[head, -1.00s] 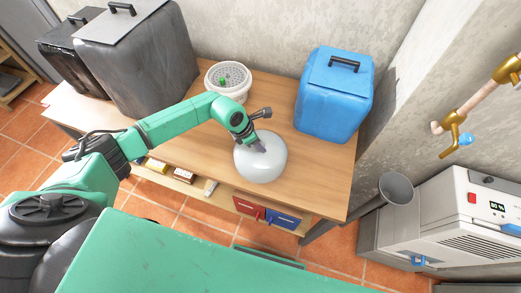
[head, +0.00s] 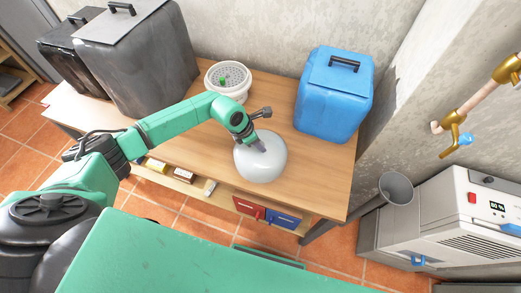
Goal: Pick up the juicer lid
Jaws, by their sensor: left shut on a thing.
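The juicer lid (head: 264,165) looks like a smooth, pale, translucent dome at the front middle of the wooden table. My left gripper (head: 259,146) reaches in from the left and points down at the top of the dome, shut on it. The arm hides a part of the dome's upper left side. I cannot tell whether the lid touches the table. The white juicer base (head: 227,92) with a grey strainer and a small green piece stands behind, apart from the lid. My right gripper is not in view.
A blue cooler box (head: 335,98) stands to the right on the wooden table (head: 311,178). Two dark containers (head: 140,65) stand at the back left. A shelf below holds small boxes and red and blue bins (head: 281,217). A white dehumidifier (head: 450,225) and brass pipe (head: 453,132) are at right.

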